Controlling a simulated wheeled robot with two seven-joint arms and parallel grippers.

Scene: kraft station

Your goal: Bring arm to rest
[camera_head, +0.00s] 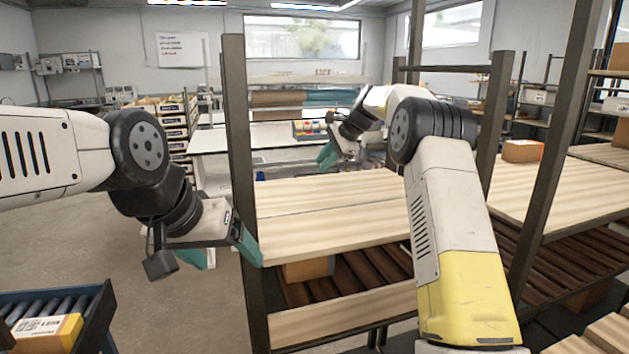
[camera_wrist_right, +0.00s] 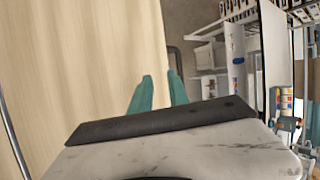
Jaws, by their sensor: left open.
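My left arm comes in from the left in the head view. Its gripper (camera_head: 234,264) has two teal fingers spread apart, pointing down, with nothing seen between them. It hangs in front of the rack's left post. My right arm reaches forward over the wooden shelf, and its gripper (camera_head: 326,158) is near the shelf's far edge. In the right wrist view the right gripper (camera_wrist_right: 160,74) shows its teal fingers with a gap between them and nothing held. Its fingers are beside the edge of the pale wooden shelf (camera_wrist_right: 75,70).
The rack has a dark left post (camera_head: 236,120) close to my left gripper and a wooden shelf top (camera_head: 330,205). A cardboard box (camera_head: 308,268) sits on the lower level. A blue roller bin (camera_head: 95,318) with a yellow-and-white box (camera_head: 48,332) is at lower left. Open floor lies left.

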